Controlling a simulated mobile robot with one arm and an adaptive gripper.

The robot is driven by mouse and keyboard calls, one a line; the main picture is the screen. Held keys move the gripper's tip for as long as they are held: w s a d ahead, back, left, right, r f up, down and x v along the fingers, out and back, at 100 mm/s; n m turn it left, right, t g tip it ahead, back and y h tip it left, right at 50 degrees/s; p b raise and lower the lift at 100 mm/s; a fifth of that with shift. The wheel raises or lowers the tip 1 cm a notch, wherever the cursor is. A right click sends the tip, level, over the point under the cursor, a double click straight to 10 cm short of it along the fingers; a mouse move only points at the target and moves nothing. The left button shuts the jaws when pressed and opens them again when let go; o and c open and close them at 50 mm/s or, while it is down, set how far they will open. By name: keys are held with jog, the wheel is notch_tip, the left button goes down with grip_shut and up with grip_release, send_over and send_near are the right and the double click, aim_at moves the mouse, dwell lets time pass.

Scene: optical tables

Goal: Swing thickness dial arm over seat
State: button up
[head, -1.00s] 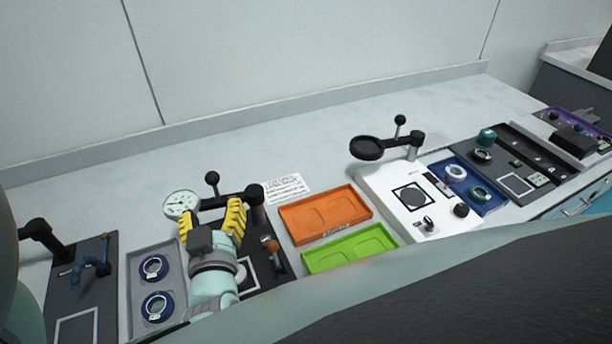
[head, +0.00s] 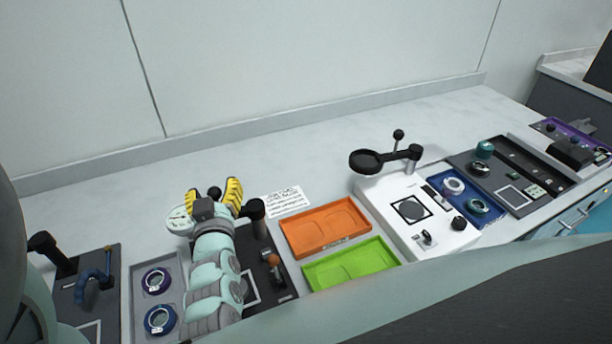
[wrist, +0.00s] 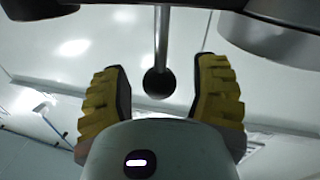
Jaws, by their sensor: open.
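The thickness dial (head: 180,220) is a round white gauge on a black arm that pivots on a black post (head: 254,209) at the right. A black ball knob (head: 214,193) stands up from that arm. My gripper (head: 215,190) is open, with yellow fingers on either side of the knob. In the wrist view, the knob (wrist: 159,84) and its thin stem (wrist: 162,35) sit between the spread fingers, with gaps on both sides. The seat below is mostly hidden by my arm; part of its dark base (head: 280,290) shows.
A grey tray (head: 145,280) with two ringed lenses lies left of my arm. An orange tray (head: 325,228) and a green tray (head: 350,264) lie to the right. A white station with a black magnifier arm (head: 385,158) stands farther right. A printed card (head: 284,202) lies behind.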

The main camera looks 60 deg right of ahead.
jog(key=shift+c, duration=0.2)
grip_shut()
dwell(0.3)
